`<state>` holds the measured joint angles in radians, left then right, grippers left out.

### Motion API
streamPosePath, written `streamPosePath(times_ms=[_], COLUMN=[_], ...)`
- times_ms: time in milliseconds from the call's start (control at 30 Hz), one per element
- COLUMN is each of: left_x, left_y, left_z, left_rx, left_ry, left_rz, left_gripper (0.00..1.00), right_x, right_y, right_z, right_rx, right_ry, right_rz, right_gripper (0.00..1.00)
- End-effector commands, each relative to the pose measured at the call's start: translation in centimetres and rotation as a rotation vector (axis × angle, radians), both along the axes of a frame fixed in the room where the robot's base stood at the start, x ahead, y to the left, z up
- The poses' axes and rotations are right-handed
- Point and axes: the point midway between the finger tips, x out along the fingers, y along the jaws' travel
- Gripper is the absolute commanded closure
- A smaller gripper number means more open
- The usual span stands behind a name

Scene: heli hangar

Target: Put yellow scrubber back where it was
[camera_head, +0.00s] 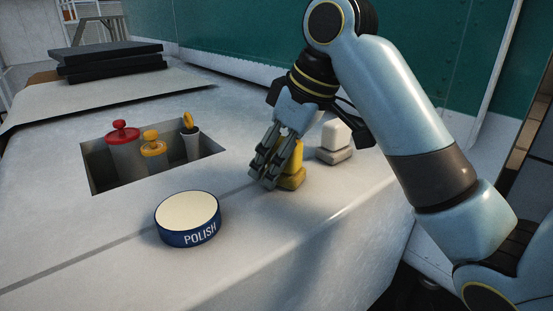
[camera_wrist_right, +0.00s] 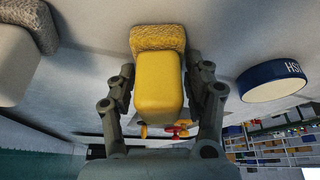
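The yellow scrubber (camera_head: 292,178) has a yellow block handle on a tan sponge base. It is at the right part of the white counter, and I see no clear gap under it. My right gripper (camera_head: 268,166) reaches down over it and covers part of it. In the right wrist view the scrubber (camera_wrist_right: 158,85) sits between the two fingers (camera_wrist_right: 160,85), which lie close against both sides of its handle. The gripper looks shut on it. My left gripper is not in view.
A white scrubber (camera_head: 335,140) stands just behind and right of the yellow one. A blue polish tin (camera_head: 188,236) lies in front left. A recessed bin (camera_head: 103,172) holds red, yellow and orange-topped items. The counter's front edge is close on the right. A green wall (camera_head: 240,40) rises behind.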

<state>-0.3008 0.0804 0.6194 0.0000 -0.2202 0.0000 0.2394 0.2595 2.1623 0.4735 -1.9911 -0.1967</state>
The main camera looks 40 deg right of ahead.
Motion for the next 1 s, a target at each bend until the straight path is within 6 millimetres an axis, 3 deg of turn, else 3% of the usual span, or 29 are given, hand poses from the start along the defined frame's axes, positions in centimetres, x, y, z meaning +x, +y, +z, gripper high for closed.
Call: streamPosePath(times_ms=[100,433,800,1000], left_x=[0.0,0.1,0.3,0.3], left_y=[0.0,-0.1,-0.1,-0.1], left_z=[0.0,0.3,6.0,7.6], left_rx=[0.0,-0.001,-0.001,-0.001], left_ry=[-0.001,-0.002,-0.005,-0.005], left_rz=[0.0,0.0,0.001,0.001], left_gripper=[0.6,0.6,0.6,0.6], right_x=[0.0,-0.1,-2.6,-3.7], right_y=[0.0,-0.1,-1.4,-1.9], right_z=[0.0,0.8,8.0,10.7], right_rx=[0.0,0.0,-0.004,-0.002], right_ry=[0.0,-0.001,-0.002,-0.002], right_rz=[0.0,0.0,0.0,0.001], right_gripper=[0.34,0.34,0.34,0.34])
